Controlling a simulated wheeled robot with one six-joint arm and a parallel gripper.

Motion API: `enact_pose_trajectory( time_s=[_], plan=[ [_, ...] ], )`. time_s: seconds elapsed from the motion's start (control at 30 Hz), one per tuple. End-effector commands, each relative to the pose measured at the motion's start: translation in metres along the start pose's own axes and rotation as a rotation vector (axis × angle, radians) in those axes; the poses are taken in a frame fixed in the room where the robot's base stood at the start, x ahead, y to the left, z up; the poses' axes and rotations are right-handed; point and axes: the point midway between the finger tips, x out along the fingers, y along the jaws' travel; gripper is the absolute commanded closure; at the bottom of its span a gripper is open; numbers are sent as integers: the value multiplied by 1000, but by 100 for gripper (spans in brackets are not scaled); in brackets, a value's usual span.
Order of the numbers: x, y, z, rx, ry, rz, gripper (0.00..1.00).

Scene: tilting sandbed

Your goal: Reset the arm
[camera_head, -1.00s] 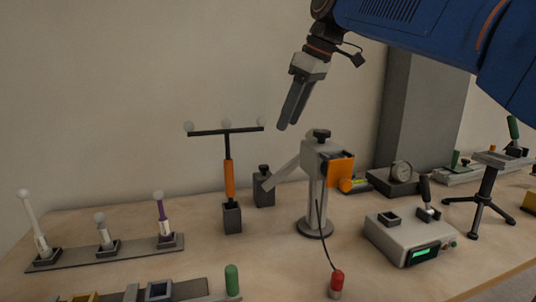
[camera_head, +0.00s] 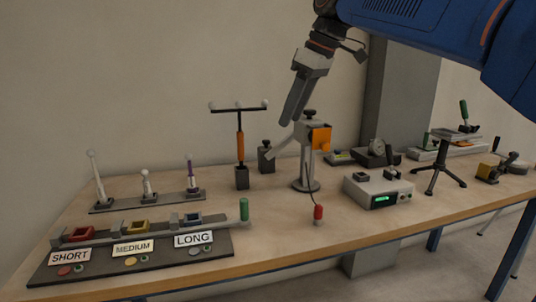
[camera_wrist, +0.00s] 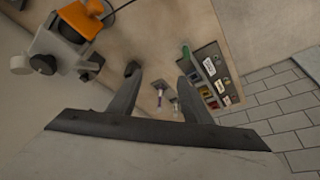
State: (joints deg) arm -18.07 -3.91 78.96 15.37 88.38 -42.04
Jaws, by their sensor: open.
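My gripper (camera_head: 294,102) hangs in the air above the back of the workbench, its two fingers pointing down and slightly left. In the wrist view my gripper (camera_wrist: 155,90) shows two dark fingers spread apart with nothing between them. My blue arm comes in from the upper right. In the head view the fingers appear just above and left of the grey stand with the orange block (camera_head: 321,138); I see no contact. The same orange block (camera_wrist: 82,18) shows at the upper left in the wrist view.
A T-shaped stand with an orange grip (camera_head: 240,147) rises left of the grey stand. A rack of three pegs (camera_head: 147,201) and a SHORT/MEDIUM/LONG panel (camera_head: 130,275) lie left. A control box (camera_head: 378,190), tripod (camera_head: 440,165) and dial gauge (camera_head: 377,152) stand right.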

Motion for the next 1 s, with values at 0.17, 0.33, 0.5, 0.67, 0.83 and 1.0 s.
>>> enact_pose_trajectory(
  time_s=[0.17,0.33,0.5,0.67,0.83,1.0],
  plan=[
    [2,-1,14,36,-3,13,55],
    [4,-3,31,82,-5,32,55],
    [10,-5,56,146,-8,55,55],
    [17,-10,89,228,-12,88,55],
    [34,-22,145,359,-17,140,55],
    [60,-40,213,514,-17,205,55]
  ],
)
